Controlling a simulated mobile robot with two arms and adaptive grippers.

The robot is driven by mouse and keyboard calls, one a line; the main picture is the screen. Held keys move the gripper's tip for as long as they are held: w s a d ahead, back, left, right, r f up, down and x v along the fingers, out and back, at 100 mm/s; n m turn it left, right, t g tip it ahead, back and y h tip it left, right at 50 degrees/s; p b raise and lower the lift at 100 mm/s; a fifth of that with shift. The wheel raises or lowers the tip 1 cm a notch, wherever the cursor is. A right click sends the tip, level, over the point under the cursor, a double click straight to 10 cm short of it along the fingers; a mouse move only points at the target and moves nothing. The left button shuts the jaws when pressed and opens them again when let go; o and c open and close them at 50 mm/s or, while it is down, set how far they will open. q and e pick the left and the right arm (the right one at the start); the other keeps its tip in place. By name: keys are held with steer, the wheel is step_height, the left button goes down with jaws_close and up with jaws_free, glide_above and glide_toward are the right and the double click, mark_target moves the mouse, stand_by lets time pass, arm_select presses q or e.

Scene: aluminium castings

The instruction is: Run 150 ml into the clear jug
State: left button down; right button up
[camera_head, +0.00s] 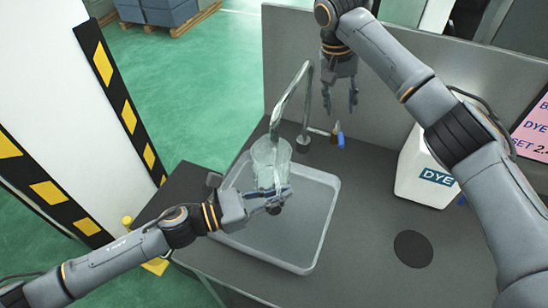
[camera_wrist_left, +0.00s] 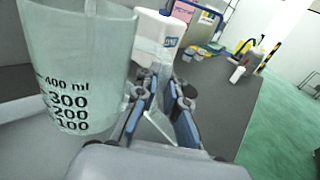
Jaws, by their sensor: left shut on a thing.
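The clear jug (camera_head: 268,158) is upright over the sink tray (camera_head: 318,225), beneath the curved tap's (camera_head: 290,95) spout. My left gripper (camera_head: 278,200) is shut on the jug at its near side. In the left wrist view the jug (camera_wrist_left: 80,65) shows marks for 100, 200, 300 and 400 ml; I see no clear water line. My left fingers (camera_wrist_left: 163,115) have a clear part, seemingly the handle, between them. My right gripper (camera_head: 340,105) is open and empty, pointing down above the tap's lever with a blue tip (camera_head: 341,141). Any stream from the spout cannot be made out.
A white DYE container (camera_head: 420,180) stands right on the dark bench, near a black disc (camera_head: 413,249). A grey panel (camera_head: 400,85) backs the bench.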

stand_by(0.7)
arm_select(q)
steer(key=s+a, duration=0.4)
steer(key=s, duration=0.3)
steer(key=shift+a, duration=0.4)
steer(key=shift+w, duration=0.15)
